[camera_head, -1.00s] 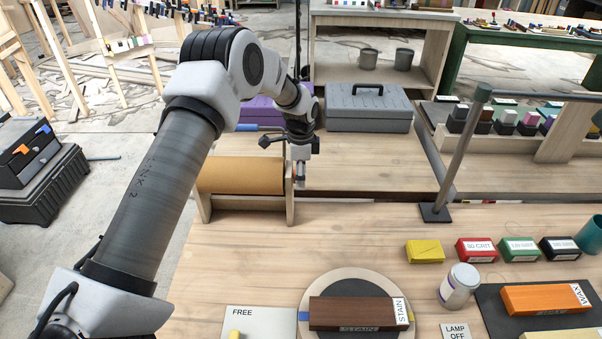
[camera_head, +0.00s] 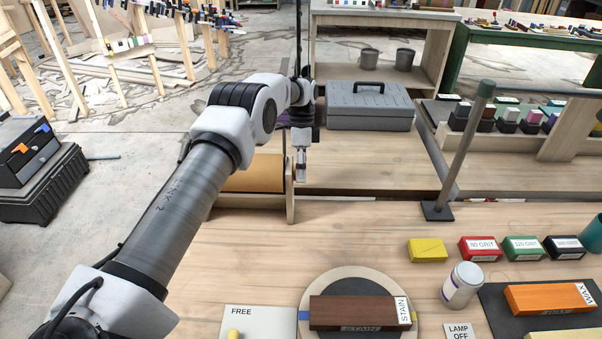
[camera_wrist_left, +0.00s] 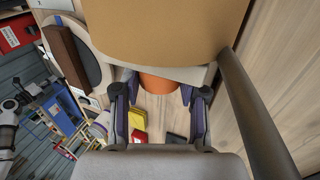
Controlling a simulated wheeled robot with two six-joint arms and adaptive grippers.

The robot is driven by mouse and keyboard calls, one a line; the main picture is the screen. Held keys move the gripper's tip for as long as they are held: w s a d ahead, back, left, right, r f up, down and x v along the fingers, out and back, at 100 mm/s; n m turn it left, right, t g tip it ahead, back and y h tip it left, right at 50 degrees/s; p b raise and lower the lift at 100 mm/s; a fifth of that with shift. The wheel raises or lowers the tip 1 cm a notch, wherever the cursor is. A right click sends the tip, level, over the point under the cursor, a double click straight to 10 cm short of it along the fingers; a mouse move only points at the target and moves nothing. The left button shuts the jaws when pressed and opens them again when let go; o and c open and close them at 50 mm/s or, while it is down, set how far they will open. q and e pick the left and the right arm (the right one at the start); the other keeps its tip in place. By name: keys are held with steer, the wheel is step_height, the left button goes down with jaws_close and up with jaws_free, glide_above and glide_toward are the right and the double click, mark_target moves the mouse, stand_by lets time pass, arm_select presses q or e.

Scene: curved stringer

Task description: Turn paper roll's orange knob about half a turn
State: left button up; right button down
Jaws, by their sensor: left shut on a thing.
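The tan paper roll (camera_head: 255,173) lies across a wooden stand (camera_head: 290,192) on the left of the bench. Its orange knob (camera_wrist_left: 158,83) shows in the wrist view, sticking out from the stand's end plate between my left fingers. In the head view the knob cannot be made out behind the gripper. My left gripper (camera_head: 301,172) is at the right end of the roll, shut on the knob; its two fingers (camera_wrist_left: 158,97) show either side of it in the wrist view. My right gripper is in neither view.
A grey toolbox (camera_head: 369,108) stands behind the roll. A lamp post (camera_head: 462,155) rises to the right. Sanding blocks, a jar (camera_head: 461,286) and a round turntable (camera_head: 347,282) lie nearer. The bench right of the roll is clear.

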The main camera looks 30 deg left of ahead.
arm_select(q)
steer(key=shift+s+f, duration=0.1)
steer(key=shift+f, duration=0.05)
steer(key=o, duration=1.2)
steer(key=shift+c, duration=0.2)
step_height(320, 180, up, 10)
